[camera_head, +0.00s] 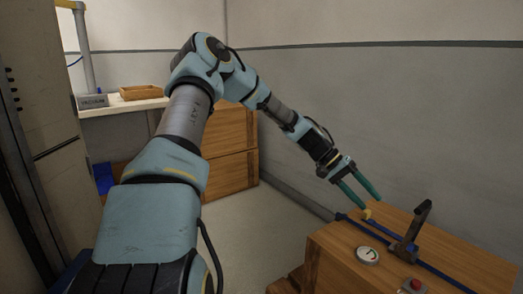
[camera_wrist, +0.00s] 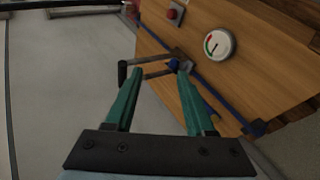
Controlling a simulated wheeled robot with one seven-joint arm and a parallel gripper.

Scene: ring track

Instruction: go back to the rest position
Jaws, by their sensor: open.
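In the wrist view the lever's handle (camera_wrist: 123,73) shows beyond the left fingertip. My arm reaches out across the middle of the head view.
The bench carries a round gauge (camera_head: 367,256), a red button (camera_head: 414,285) and a blue pipe (camera_head: 447,276) with a yellow part by the fingertips. Bare floor lies between.

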